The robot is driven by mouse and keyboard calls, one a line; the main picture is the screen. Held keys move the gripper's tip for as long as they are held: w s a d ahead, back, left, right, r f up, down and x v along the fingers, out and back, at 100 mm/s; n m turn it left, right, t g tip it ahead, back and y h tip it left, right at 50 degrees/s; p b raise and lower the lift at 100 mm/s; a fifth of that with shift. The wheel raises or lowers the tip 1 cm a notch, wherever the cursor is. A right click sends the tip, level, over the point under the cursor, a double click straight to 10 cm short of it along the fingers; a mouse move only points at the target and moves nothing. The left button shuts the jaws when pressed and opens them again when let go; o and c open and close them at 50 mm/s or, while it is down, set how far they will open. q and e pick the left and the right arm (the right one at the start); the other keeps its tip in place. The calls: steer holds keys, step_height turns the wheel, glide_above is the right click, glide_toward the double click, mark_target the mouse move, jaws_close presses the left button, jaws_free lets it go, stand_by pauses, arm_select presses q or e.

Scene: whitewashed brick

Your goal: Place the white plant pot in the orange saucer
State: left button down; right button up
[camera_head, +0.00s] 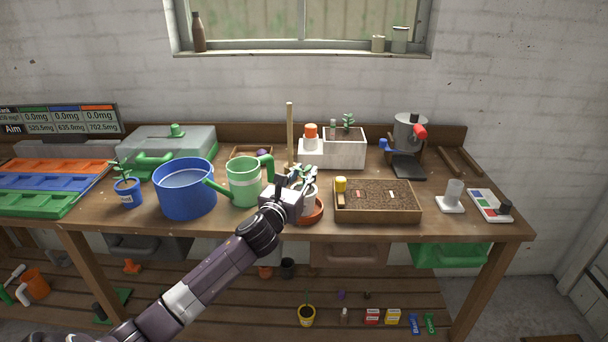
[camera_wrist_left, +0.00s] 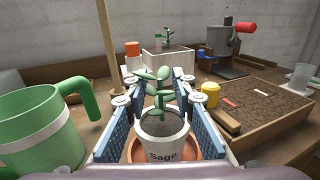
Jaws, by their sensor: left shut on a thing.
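The white plant pot (camera_head: 309,203), labelled "Sage" and holding a small green plant, is at the middle front of the bench. My left gripper (camera_head: 301,188) is shut on it, and in the left wrist view its blue finger pads stand on both sides of the pot (camera_wrist_left: 162,146). The pot is upright. The orange saucer (camera_head: 315,216) lies directly below and around the pot's base, and its rim (camera_wrist_left: 194,150) shows on both sides in the left wrist view. The base is hidden, so I cannot tell whether it touches the saucer. My right gripper is not in view.
A green watering can (camera_head: 243,184) and a blue bucket (camera_head: 185,190) stand to the left. A soil tray (camera_head: 377,214) is close on the right. A wooden stick (camera_head: 290,135) and a white planter box (camera_head: 346,154) stand behind. The bench front edge is near.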

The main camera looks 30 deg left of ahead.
arm_select(q)
steer(key=c, duration=2.1)
jaws_free()
steer(key=shift+f, duration=0.15)
steer(key=o, duration=0.5)
steer(key=shift+r, duration=0.35)
steer(key=shift+b+v, duration=0.8)
steer(key=shift+v, duration=5.3)
steer(key=shift+f, duration=0.1)
